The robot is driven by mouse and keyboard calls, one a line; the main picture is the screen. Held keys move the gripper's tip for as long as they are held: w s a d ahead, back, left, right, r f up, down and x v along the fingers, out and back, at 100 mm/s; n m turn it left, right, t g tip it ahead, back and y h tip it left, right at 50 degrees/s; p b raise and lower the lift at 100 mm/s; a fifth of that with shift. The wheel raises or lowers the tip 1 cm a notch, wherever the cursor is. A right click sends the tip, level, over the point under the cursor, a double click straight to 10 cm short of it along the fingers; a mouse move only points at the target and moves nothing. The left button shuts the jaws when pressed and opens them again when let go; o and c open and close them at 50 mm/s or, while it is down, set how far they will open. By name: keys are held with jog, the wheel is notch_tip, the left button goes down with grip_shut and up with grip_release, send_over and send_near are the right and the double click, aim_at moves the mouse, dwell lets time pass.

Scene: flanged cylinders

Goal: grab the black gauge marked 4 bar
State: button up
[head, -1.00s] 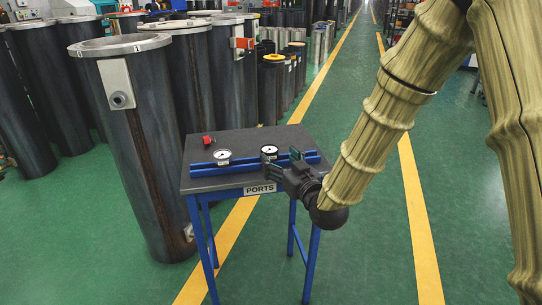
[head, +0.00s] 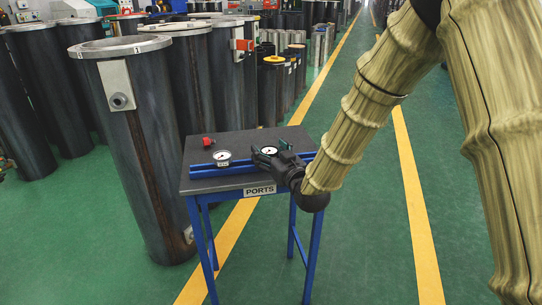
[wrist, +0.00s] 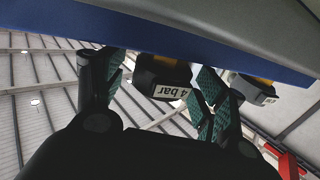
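The black gauge (head: 269,150) with a white dial is at the right part of the blue rail on the small table. In the wrist view the black gauge (wrist: 163,78) shows a white label reading "4 bar", upside down. My gripper (head: 274,158) reaches in from the right, with its fingers around this gauge. In the wrist view my gripper (wrist: 155,95) is open, with one green-padded finger on each side of the gauge. A gap shows on the left side; the right finger looks very close, and I cannot tell whether it touches.
A second gauge (head: 222,156) stands on the rail to the left; it also shows in the wrist view (wrist: 252,88). A red fitting (head: 208,141) lies behind the rail. The table (head: 205,185) carries a "PORTS" sign (head: 260,190). Tall flanged cylinders (head: 150,150) stand close on the left.

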aim_at(270, 150)
jog(key=c, duration=1.1)
jog(key=shift+r, duration=0.1)
jog(key=shift+c, duration=0.2)
jog(key=shift+r, duration=0.25)
notch_tip(270, 150, up, 3)
jog(key=shift+r+p, duration=0.2)
jog(key=shift+p, duration=0.15)
jog(key=w+d+v, duration=0.1)
jog(key=d+v, duration=0.2)
jog(key=v, duration=1.2)
jog(key=shift+r, duration=0.45)
jog(key=shift+s+d, duration=0.1)
jog(key=shift+d, duration=0.05)
